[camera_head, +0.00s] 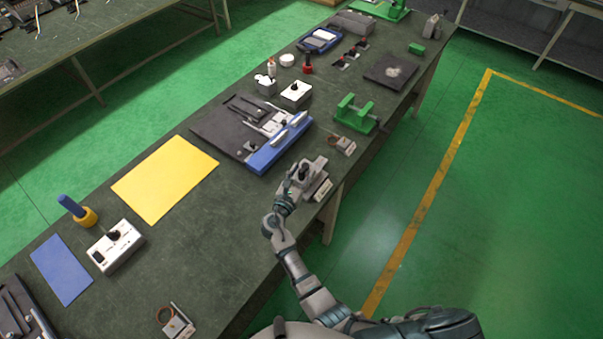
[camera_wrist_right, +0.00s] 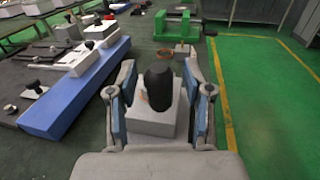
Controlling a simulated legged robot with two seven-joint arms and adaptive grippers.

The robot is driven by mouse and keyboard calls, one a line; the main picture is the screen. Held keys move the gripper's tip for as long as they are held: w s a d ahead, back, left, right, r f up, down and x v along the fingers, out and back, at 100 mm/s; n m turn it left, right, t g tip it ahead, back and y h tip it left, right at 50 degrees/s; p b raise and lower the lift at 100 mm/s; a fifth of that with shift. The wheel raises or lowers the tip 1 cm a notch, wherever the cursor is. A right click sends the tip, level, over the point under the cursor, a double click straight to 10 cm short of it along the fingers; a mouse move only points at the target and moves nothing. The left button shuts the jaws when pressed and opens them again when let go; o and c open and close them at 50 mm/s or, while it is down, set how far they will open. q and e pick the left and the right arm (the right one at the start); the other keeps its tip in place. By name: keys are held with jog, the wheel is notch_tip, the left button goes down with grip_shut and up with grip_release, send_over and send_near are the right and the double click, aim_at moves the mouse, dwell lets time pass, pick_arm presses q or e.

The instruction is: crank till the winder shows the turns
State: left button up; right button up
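The winder (camera_head: 316,167) is a small grey device near the right edge of the green-topped bench. A pale box with a dark marking (camera_head: 323,190) is at its front; the reading is too small to tell. In the right wrist view a black crank knob (camera_wrist_right: 159,84) stands upright above a light grey block (camera_wrist_right: 152,122). My right gripper (camera_head: 290,192) is at the winder. Its two fingers (camera_wrist_right: 158,105) stand apart on either side of the knob, with visible gaps, and it looks open. My left gripper is not in view.
A blue-fronted fixture (camera_head: 280,145) lies just beyond the winder, on its left. A green stand (camera_head: 355,115) and a small coil piece (camera_head: 342,144) are farther along. A yellow sheet (camera_head: 165,180) lies to the left. The bench between sheet and winder is clear.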

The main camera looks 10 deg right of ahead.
aim_at(300, 177)
jog(key=shift+s+a, duration=0.2)
jog(key=v, duration=0.7)
